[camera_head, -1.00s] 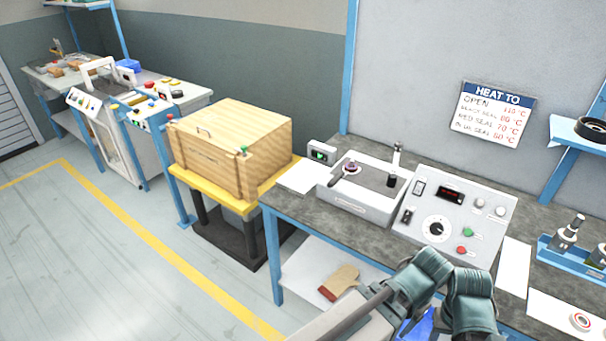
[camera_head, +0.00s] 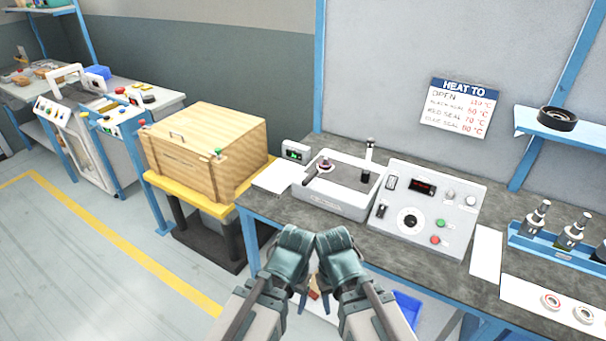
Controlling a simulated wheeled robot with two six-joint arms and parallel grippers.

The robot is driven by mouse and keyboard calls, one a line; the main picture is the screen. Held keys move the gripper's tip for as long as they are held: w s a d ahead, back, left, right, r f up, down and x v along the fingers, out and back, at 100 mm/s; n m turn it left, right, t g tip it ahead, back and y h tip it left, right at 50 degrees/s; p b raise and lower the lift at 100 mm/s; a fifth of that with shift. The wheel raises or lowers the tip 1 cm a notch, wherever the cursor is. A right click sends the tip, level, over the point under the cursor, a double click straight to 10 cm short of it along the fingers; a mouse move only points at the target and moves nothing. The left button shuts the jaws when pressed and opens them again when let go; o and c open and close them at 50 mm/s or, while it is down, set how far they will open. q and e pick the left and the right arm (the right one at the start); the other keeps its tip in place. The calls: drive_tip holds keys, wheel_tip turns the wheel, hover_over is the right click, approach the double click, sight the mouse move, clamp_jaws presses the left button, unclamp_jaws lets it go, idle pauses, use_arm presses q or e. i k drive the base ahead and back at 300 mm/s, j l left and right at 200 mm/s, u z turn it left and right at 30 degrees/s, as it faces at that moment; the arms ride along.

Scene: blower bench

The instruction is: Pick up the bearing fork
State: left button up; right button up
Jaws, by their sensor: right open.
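What looks like the bearing fork (camera_head: 311,174), a small dark handle reaching to a purplish ring, lies on top of the grey heater box (camera_head: 340,203) on the bench. Its shape is too small to make out fully. My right gripper (camera_head: 326,302) hangs low in front of the bench edge, below and apart from the fork; it is open, with its fingertips partly hidden by my wrist. My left gripper (camera_head: 302,304) hangs beside it, mostly hidden behind its own wrist. No object shows in either gripper.
A control box (camera_head: 427,207) with a dial stands right of the heater. A blue rack (camera_head: 545,247) holds several metal parts farther right. A wooden crate (camera_head: 205,155) stands on a yellow-topped stand at left. A blue bin (camera_head: 407,309) sits below the bench. Floor at left is clear.

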sight(308, 180)
drive_tip(key=z, duration=0.4)
drive_tip(key=i+j+z, duration=0.15)
drive_tip(key=j+z, duration=1.05)
drive_tip(key=j, duration=2)
drive_tip(key=k, duration=0.1)
